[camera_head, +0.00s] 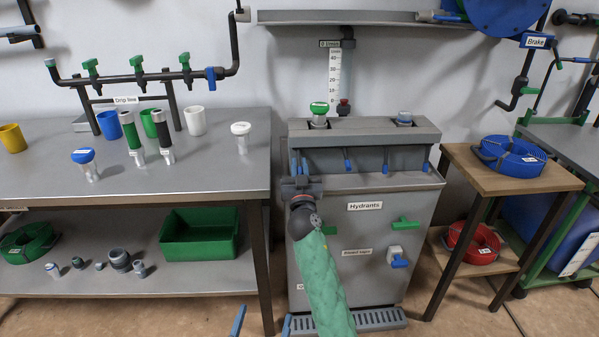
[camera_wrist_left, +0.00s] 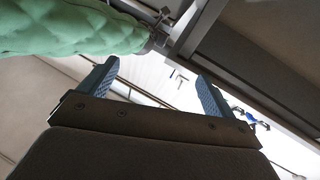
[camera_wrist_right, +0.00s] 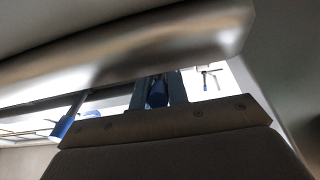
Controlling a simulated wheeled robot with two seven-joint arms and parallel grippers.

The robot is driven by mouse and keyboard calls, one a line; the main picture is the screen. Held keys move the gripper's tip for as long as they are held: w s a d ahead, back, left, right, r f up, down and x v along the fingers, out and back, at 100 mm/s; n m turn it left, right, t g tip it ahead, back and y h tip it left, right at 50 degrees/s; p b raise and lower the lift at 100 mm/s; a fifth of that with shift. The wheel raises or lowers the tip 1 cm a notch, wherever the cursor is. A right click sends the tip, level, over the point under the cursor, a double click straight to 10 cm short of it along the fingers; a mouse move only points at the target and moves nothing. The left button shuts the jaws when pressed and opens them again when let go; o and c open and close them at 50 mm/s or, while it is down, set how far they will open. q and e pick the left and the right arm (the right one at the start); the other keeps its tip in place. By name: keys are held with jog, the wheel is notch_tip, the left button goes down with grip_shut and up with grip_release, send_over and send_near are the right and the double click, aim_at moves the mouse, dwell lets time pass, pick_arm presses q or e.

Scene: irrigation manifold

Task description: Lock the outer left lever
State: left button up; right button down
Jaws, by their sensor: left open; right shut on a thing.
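The outer left lever is a blue handle (camera_wrist_right: 157,95) in the right wrist view, between the two fingers of my right gripper (camera_wrist_right: 158,88), which is shut on it. In the head view my right gripper (camera_head: 300,165) is at the left end of the row of blue levers under the grey manifold on the hydrant cabinet (camera_head: 365,235). It largely hides the lever there. My left gripper (camera_head: 262,315) is low, in front of the cabinet's left side, open and empty; its spread fingers also show in the left wrist view (camera_wrist_left: 158,82).
Other blue levers (camera_head: 347,165) (camera_head: 385,167) hang to the right in the row. A workbench (camera_head: 225,180) with cups and fittings stands left, and a wooden side table (camera_head: 470,160) with a blue hose coil (camera_head: 512,155) right. Below are a green lever (camera_head: 404,224) and a blue-handled tap (camera_head: 398,261).

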pick_arm(q)
notch_tip(320, 180, up, 9)
jog(key=s+a+t+b, duration=0.1)
jog(key=s+t, duration=0.1)
jog(key=t, duration=0.1)
jog(key=shift+t+h, duration=0.3)
jog(key=shift+h, duration=0.1)
jog(key=shift+c, duration=0.4)
